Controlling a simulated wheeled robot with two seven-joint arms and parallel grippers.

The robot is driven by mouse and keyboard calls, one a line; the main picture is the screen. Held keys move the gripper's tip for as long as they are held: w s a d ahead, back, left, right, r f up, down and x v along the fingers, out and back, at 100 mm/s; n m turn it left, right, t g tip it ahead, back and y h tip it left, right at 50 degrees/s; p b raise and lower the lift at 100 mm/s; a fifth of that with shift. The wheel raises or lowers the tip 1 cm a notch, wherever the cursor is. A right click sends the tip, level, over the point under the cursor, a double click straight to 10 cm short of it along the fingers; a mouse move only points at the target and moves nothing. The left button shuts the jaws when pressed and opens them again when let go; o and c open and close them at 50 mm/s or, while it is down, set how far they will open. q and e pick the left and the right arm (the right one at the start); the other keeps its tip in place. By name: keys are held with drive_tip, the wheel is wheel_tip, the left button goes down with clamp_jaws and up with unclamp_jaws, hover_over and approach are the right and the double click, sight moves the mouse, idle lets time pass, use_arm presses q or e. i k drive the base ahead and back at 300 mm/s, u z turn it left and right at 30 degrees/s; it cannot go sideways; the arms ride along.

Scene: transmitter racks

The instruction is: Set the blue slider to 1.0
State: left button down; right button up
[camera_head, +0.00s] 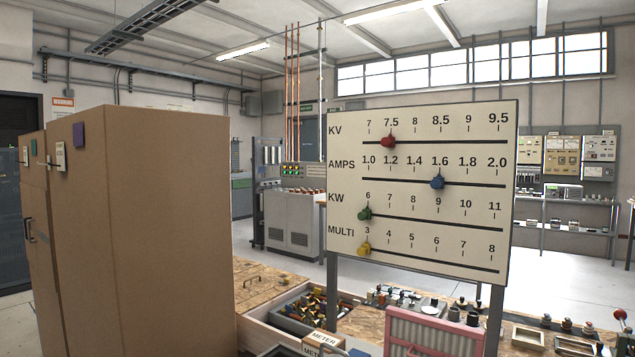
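The blue slider (437,182) sits on the AMPS track of a cream panel (350,190), just under the 1.6 mark. The AMPS scale runs from 1.0 at the left to 2.0 at the right. On the same panel, the red slider (388,140) is near 7.5 on the KV track. The green slider (365,213) is near 6 on the KW track, and the yellow slider (364,248) is near 3 on the MULTI track. Neither of my grippers is in view.
A tall brown cabinet (150,220) fills the left foreground. Below the panel is a workbench with a bin (300,318) of parts, a pink case (430,335) and several knobs. A grey console (292,225) stands behind. The space before the panel's face looks clear.

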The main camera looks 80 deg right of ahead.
sight(438, 181)
drive_tip(key=k, duration=0.45)
drive_tip(key=z, duration=1.2)
